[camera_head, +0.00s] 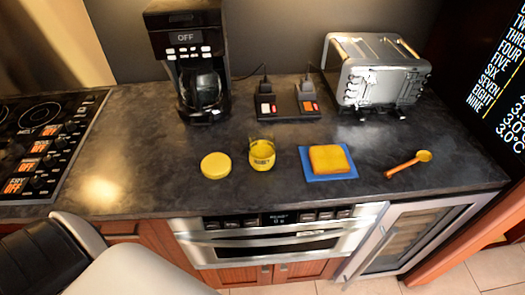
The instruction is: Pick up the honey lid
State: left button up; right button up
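The honey lid (215,165) is a round yellow disc lying flat on the dark countertop, left of the middle. The honey jar (262,155) stands upright just to its right, with a small gap between them. The jar is yellow below and looks clear at its top. Neither of my grippers is in view. Nothing is touching the lid, and nothing covers it.
A coffee maker (191,60) stands behind the lid. A toaster (378,75), wooden spoon (408,165) and stove (40,140) flank the counter. Counter around the lid is clear.

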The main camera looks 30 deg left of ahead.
aim_at(215, 166)
jog(key=u, duration=1.35)
